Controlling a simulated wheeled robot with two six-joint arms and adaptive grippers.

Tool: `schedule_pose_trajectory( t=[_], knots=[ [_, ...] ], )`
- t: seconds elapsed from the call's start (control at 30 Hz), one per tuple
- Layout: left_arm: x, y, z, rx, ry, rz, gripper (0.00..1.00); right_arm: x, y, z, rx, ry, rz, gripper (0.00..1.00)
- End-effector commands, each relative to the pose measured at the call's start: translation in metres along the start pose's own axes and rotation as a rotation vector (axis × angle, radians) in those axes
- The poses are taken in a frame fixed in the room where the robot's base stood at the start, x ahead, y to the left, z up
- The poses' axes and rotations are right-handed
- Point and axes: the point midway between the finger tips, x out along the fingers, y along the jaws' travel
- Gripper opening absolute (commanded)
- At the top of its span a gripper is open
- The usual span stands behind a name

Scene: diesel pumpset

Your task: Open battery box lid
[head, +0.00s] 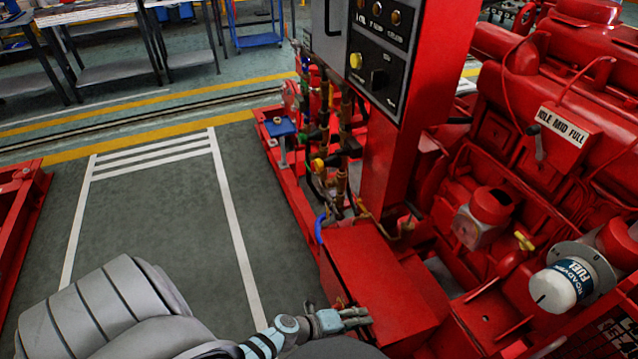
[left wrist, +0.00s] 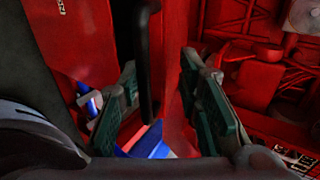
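The red battery box (head: 385,275) stands at the foot of the red control panel column, and its flat lid looks closed in the head view. My left gripper (head: 350,317) is low at the near left edge of the box, over or beside its top; contact cannot be told. In the left wrist view my left gripper (left wrist: 159,62) is open, its two green-padded fingers spread apart. A black upright bar (left wrist: 146,55), perhaps a handle, shows between the fingers, nearer the left one, with no clear grip on it. My right gripper is not in view.
The control panel (head: 378,60) rises behind the box. Valves and hoses (head: 330,150) stand behind it, with a blue hose (head: 319,229) by its far left corner. The red engine (head: 520,150) and fuel filter (head: 560,285) crowd the right. The floor (head: 160,215) at left is clear.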

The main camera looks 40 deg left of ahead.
Motion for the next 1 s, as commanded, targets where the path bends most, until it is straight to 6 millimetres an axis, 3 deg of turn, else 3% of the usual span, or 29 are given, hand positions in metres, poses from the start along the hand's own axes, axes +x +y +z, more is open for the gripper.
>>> schedule_pose_trajectory(
  t=[1.0],
  knots=[
    [-0.107, 0.005, 0.0, 0.002, 0.0, 0.002, 0.29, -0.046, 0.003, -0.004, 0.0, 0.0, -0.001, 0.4]
  ],
)
